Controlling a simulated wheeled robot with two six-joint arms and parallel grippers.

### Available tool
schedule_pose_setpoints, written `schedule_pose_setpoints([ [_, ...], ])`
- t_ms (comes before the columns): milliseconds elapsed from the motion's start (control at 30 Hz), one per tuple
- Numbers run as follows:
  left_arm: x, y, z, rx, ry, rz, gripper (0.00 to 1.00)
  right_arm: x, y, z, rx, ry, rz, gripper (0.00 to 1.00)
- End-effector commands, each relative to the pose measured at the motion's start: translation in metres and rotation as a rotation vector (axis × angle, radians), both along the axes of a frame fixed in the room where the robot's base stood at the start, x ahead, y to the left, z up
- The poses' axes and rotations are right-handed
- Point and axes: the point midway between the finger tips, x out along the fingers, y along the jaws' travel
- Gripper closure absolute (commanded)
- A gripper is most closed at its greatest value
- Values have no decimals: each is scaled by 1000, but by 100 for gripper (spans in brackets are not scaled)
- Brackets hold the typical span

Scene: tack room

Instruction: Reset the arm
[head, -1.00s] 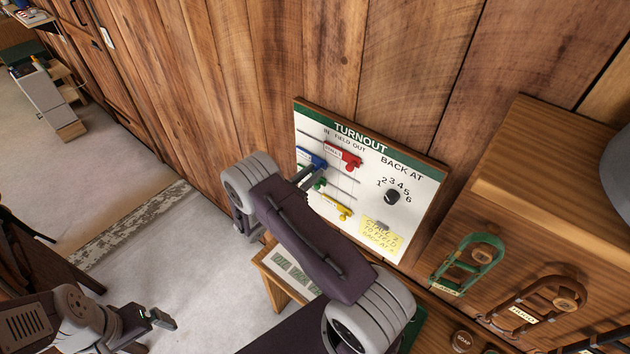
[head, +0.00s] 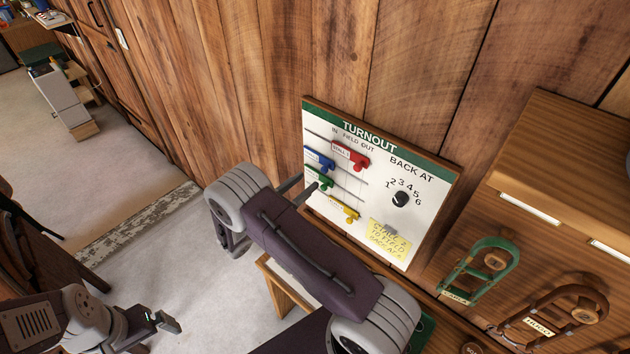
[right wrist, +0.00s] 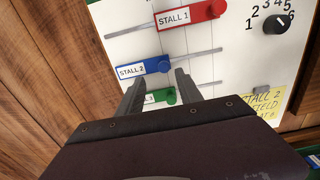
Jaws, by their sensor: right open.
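The turnout board (head: 412,229) leans by the plank wall, with red (head: 350,155), blue (head: 320,160), green (head: 319,178) and yellow (head: 344,208) clips on its rails and a black knob (head: 401,199) by the numbers. My right gripper (head: 314,186) is in front of the board's left part, partly hidden by my arm. In the right wrist view its jaws (right wrist: 160,88) are apart with nothing held. The blue STALL 2 clip (right wrist: 145,68) lies just beyond them; the green clip (right wrist: 158,97) shows between them. My left gripper (head: 167,322) is low at the left; its opening is unclear.
A yellow note (head: 389,240) is on the board's lower part. Open floor (head: 190,260) lies left of my right arm.

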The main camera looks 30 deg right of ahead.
Motion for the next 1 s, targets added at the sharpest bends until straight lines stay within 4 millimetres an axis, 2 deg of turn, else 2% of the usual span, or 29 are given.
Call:
schedule_pose_setpoints([
  [33, 0, 0, -10, 0, 0, 0, 0, -2, 10, -5, 1, -2, 5, 58],
  [200, 0, 0, -14, 0, 0, 0, 0, -6, 27, -2, 0, 0, 1, 58],
  [633, 0, 0, -13, 0, 0, 0, 0, -7, 29, 0, 0, 1, 0, 58],
  [767, 0, 0, -23, 0, -1, 0, 0, -7, 19, -4, 7, -17, -26, 58],
  [867, 0, 0, -41, 0, 0, 0, 0, -6, -2, 21, 48, -120, -90, 58],
  [933, 0, 0, -57, 0, 0, 0, 0, -33, -29, 39, 106, -187, -209, 58],
  [967, 0, 0, -64, 0, 0, 0, 0, -52, -40, 38, 159, -209, -277, 58],
  [1000, 0, 0, -72, 0, 0, 0, 0, -82, -51, 31, 254, -240, -375, 58],
])
